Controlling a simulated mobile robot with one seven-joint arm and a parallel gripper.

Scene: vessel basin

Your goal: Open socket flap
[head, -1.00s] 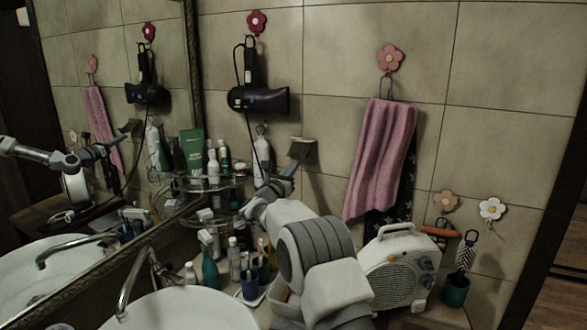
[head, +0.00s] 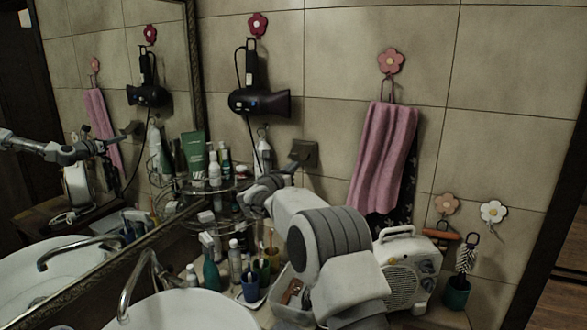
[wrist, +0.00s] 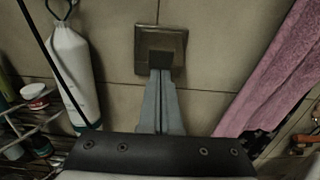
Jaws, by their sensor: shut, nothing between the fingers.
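The socket (head: 305,153) is a small dark square plate on the tiled wall, right of the hair dryer's cord. In the wrist view the socket plate (wrist: 145,45) is straight ahead, with the darker flap (wrist: 165,60) over its middle and lower part. I cannot tell how far the flap stands open. My gripper (wrist: 161,74) is shut and empty, its fingertips at the flap's lower edge, touching or very close. In the head view my gripper (head: 292,168) is just below and left of the socket, small and partly hidden by my arm.
A pink towel (head: 384,155) hangs right of the socket. A hair dryer (head: 262,103) hangs above left. A white bottle (wrist: 72,65) hangs left of my fingers, beside a wire shelf (wrist: 35,125) of toiletries. A white heater (head: 405,275) stands below the towel.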

